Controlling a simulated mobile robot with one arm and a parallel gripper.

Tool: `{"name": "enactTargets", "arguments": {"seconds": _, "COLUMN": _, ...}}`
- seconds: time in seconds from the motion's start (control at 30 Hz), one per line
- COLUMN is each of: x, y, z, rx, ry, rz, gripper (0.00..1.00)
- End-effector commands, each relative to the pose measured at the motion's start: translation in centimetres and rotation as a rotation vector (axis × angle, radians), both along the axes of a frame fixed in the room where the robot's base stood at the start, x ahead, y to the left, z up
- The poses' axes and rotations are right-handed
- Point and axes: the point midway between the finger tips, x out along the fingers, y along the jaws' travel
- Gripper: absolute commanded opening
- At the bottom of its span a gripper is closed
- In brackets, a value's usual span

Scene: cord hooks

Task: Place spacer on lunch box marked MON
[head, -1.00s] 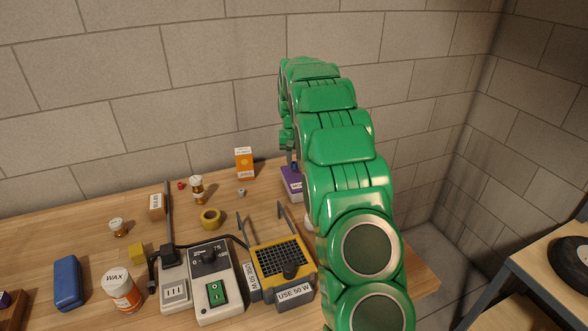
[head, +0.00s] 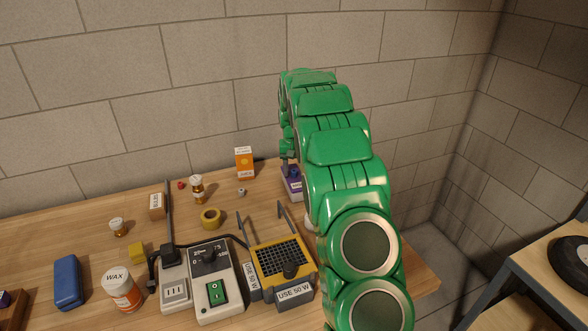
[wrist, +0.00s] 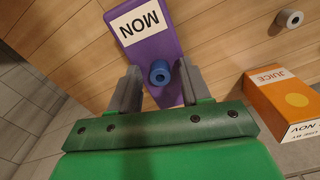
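The purple lunch box marked MON (wrist: 150,35) lies below my gripper in the wrist view, its white label readable. In the head view the lunch box (head: 292,190) is partly hidden by my arm. The blue spacer (wrist: 160,76), a short ring with a hole, appears to sit on the lunch box's purple top. It also shows small in the head view (head: 293,172). My gripper (wrist: 158,68) is open, with one grey finger on each side of the spacer and visible gaps between.
An orange juice carton (wrist: 282,100) stands beside the lunch box. A small grey ring (wrist: 290,18) lies on the table. The yellow-topped soldering stand (head: 270,262), grey control unit (head: 215,285), yellow tape roll (head: 211,218) and WAX jar (head: 121,290) are in front and left.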

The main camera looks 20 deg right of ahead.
Motion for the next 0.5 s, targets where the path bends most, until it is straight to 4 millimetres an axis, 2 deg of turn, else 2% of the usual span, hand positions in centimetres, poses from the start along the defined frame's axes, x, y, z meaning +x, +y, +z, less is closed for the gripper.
{"name": "enactTargets", "arguments": {"seconds": 0.27, "x": 0.0, "y": 0.0, "z": 0.3, "rx": 0.000, "ry": 0.000, "rz": 0.000, "gripper": 0.47}}
{"name": "enactTargets", "arguments": {"seconds": 0.37, "x": 0.0, "y": 0.0, "z": 1.0, "rx": 0.000, "ry": -0.001, "rz": 0.000, "gripper": 0.47}}
{"name": "enactTargets", "arguments": {"seconds": 0.5, "x": 0.1, "y": 0.0, "z": 3.1, "rx": 0.000, "ry": -0.004, "rz": 0.000, "gripper": 0.47}}
